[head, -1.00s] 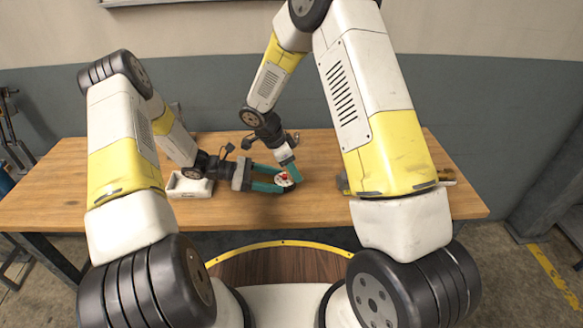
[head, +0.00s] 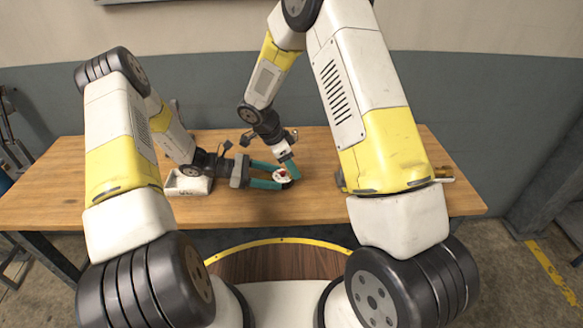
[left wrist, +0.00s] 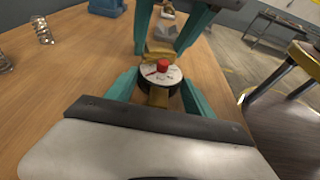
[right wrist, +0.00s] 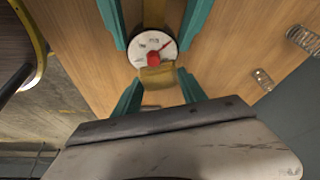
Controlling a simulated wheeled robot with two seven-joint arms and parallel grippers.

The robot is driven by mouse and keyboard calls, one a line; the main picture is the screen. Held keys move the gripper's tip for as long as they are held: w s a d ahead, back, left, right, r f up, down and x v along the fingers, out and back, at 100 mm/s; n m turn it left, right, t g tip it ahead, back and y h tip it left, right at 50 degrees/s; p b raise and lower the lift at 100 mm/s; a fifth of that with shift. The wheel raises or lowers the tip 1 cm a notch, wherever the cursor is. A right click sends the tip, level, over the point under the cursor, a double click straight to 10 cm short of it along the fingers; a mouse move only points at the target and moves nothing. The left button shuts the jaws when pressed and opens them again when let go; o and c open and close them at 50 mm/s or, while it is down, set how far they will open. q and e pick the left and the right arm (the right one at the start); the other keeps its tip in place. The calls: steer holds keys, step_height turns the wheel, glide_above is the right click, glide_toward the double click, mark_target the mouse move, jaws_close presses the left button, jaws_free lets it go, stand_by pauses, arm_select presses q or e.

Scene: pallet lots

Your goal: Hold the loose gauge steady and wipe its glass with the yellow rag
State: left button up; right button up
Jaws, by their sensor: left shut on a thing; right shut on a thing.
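The gauge (left wrist: 160,73) is a small round dial with a white face, a dark rim, a red needle and a raised red centre. My left gripper (head: 272,177) is shut on it, with teal fingers on either side; it is held above the table. A brass-coloured part of the gauge (right wrist: 153,13) shows between those fingers in the right wrist view. My right gripper (head: 291,171) is shut on the yellow rag (right wrist: 157,77). The rag is at the edge of the dial, overlapping it in the right wrist view; I cannot tell whether it presses on the glass.
The wooden table (head: 100,205) has free room around the grippers. A white bin (head: 189,185) stands at the left by my left wrist. A blue object (left wrist: 107,7) stands farther off.

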steer(key=shift+a, duration=0.1)
steer(key=shift+s+r, duration=0.1)
steer(key=shift+s, duration=0.5)
steer(key=shift+d, duration=0.2)
steer(key=shift+w, duration=0.15)
steer(key=shift+w+a, duration=0.2)
steer(key=shift+w, duration=0.45)
steer(key=shift+s, duration=0.2)
steer(key=shift+s+d, duration=0.3)
steer(key=shift+s, duration=0.45)
steer(key=shift+f, duration=0.2)
